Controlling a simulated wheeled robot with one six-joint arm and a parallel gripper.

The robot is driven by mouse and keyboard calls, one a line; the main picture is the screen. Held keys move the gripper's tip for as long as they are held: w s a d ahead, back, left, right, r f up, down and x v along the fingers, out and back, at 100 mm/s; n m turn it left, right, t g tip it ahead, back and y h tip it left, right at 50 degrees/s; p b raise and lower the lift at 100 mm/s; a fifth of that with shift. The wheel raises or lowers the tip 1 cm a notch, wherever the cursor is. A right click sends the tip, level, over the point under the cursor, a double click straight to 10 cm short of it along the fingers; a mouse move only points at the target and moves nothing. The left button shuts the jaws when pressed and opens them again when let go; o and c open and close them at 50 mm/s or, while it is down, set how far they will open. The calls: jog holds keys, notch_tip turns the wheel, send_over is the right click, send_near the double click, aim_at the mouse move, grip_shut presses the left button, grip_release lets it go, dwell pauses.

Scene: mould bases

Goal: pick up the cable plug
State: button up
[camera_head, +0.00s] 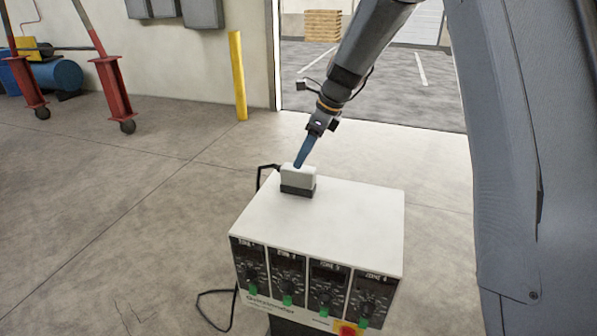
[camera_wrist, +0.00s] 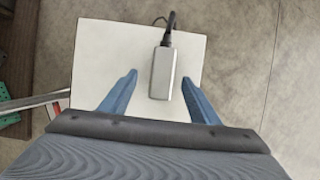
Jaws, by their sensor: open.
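The cable plug (camera_head: 299,177) is a light grey block with a dark lower part. It is at the back of the white top of a control box (camera_head: 330,229). A black cable (camera_head: 262,172) runs from it over the back edge. In the wrist view the plug (camera_wrist: 162,74) lies between my two blue fingers, nearer the right one, with its cable end pointing away. My gripper (camera_wrist: 159,80) is open and empty. In the head view my gripper (camera_head: 299,160) is just above the plug; whether the fingers touch it I cannot tell.
The box front has several dials, green switches and a red-and-yellow knob (camera_head: 348,330). A yellow post (camera_head: 238,76) stands by the doorway. A red-legged frame (camera_head: 107,88) stands at the left. The floor around the box is mostly clear. A cable (camera_head: 213,293) loops beside it.

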aim_at(293, 177)
jog(key=shift+x, duration=0.9)
jog(key=p+x, duration=0.2)
jog(key=x, duration=0.2)
jog(key=shift+w+d+f, duration=0.1)
jog(key=shift+w+f, duration=0.1)
jog(key=shift+f, duration=0.05)
jog(key=shift+f+p, duration=0.3)
jog(key=shift+f, duration=0.25)
jog(key=shift+c, duration=0.4)
grip_shut()
